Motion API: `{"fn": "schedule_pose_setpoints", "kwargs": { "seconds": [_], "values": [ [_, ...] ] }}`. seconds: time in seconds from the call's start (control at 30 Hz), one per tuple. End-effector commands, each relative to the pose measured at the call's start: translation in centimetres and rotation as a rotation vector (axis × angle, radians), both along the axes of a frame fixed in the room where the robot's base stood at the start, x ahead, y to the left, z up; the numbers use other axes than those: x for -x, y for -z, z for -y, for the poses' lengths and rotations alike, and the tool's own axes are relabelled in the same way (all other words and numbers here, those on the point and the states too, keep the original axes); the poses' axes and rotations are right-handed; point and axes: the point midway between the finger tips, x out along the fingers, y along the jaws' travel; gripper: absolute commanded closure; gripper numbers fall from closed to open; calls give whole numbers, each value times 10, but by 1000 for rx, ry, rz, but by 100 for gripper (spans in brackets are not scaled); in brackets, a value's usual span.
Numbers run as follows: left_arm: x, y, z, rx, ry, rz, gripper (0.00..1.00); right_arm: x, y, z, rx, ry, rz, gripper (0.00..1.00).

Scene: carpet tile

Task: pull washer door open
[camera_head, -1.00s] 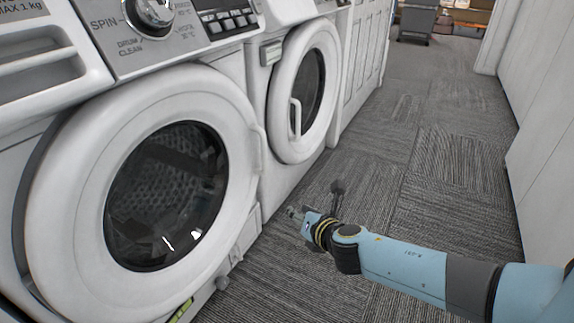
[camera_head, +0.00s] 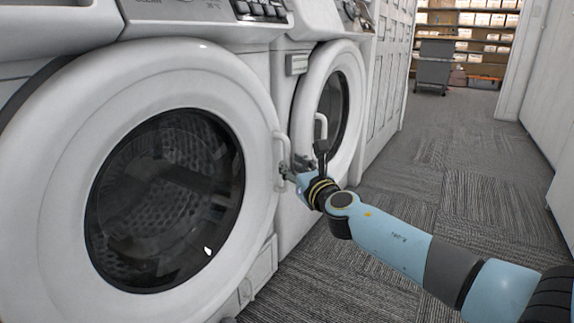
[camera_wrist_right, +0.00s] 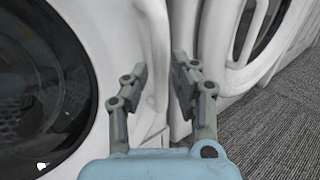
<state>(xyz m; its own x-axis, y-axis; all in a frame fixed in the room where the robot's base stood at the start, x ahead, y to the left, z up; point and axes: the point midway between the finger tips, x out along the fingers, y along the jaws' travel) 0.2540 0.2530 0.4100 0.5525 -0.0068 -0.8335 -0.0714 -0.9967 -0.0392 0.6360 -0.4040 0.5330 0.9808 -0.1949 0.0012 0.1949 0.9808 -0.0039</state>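The near washer door (camera_head: 62,215) is a large white ring around dark round glass, and it looks shut. Its white handle (camera_head: 279,150) stands on the right side of the ring. It also shows in the wrist view (camera_wrist_right: 153,40), just beyond the fingertips. My right gripper (camera_head: 286,172) is at the lower part of this handle. In the wrist view the fingers (camera_wrist_right: 160,72) are spread apart, with nothing clearly held between them. Whether they touch the handle cannot be told. My left gripper is not in view.
A second washer with a white round door (camera_head: 297,100) and its own handle (camera_head: 320,128) stands just beyond, close to my right gripper. Carpet floor (camera_head: 465,195) is free to the right, up to a white wall (camera_head: 552,100). A grey cart (camera_head: 436,62) stands far back.

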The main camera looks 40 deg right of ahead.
Motion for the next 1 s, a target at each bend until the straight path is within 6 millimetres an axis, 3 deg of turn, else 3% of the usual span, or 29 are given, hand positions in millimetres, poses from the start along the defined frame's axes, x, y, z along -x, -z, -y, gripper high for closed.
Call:
{"fn": "schedule_pose_setpoints", "kwargs": {
  "seconds": [0.2, 0.57, 0.8, 1.0],
  "values": [
    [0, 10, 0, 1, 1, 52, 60, -30, 2, 6, -2, 0, -1, 73],
    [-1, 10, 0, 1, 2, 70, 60, -36, 1, 7, -1, 0, -1, 73],
    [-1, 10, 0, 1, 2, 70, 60, -36, 1, 7, -1, 0, -2, 100],
    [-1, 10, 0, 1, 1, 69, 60, -36, 1, 7, -1, 0, -2, 100]
  ]
}}
